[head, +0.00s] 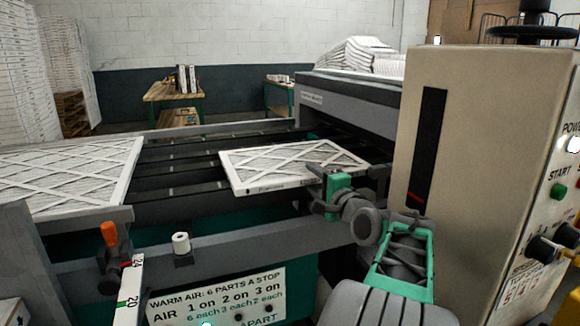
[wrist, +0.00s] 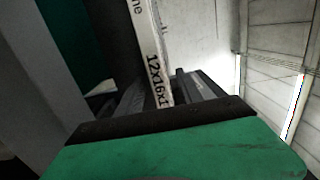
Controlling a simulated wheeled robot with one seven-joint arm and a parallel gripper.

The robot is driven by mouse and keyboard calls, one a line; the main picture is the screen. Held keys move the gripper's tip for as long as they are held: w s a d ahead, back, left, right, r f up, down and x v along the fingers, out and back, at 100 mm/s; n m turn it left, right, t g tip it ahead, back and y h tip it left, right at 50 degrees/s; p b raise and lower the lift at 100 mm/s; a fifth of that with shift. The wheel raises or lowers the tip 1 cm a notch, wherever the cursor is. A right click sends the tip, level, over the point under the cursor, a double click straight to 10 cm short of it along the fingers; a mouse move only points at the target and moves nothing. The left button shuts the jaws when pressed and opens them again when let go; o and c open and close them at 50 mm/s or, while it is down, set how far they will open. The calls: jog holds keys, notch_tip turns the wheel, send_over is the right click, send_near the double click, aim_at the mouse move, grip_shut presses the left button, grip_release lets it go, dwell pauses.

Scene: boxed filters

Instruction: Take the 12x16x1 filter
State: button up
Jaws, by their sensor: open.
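The 12x16x1 filter (head: 275,160), a white-framed panel with crossed strips over pleats, lies flat on the dark rails of the machine in the head view. In the wrist view its white edge (wrist: 150,50) stands close by and reads "12x16x1". My gripper (head: 322,180) is open at the filter's near right corner, which it partly hides. In the wrist view a green and black part of my gripper fills the bottom. I cannot tell whether the filter's edge is between the fingers or touching them.
Another, larger filter (head: 65,175) lies at the left. A beige control box (head: 480,170) stands close on the right of my arm. The grey front rail (head: 245,232) carries a white roll (head: 181,243) and an orange-topped lever (head: 109,233). A grey housing (head: 350,100) stands behind.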

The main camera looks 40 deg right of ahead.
jog(key=shift+x, duration=0.95)
grip_shut()
